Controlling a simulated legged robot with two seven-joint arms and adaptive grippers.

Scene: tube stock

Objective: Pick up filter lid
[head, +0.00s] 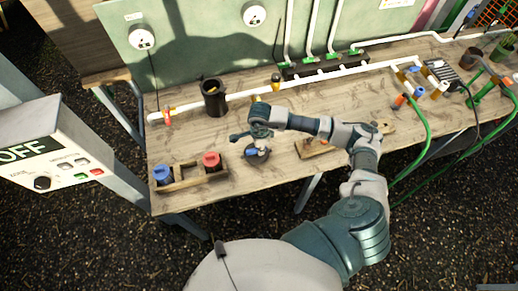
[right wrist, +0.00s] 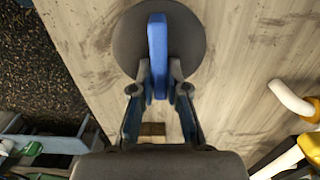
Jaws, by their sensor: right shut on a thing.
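The filter lid is a dark round disc with a raised blue bar handle. In the right wrist view, the filter lid (right wrist: 190,45) is at the top centre. My right gripper (right wrist: 158,75) is shut on its blue handle, one finger on each side. In the head view, the lid (head: 258,157) shows small under my right gripper (head: 258,145), over the front middle of the wooden table. I cannot tell whether it touches the tabletop. A black open-topped cylinder (head: 213,100) stands upright behind and to the left. My left gripper is out of view.
A wooden holder (head: 190,181) with a blue and a red piece stands at the table's front left. A white pipe (head: 330,74) runs along the back. Green hoses (head: 424,135) lie at the right. A control box (head: 60,150) marked OFF stands left of the table.

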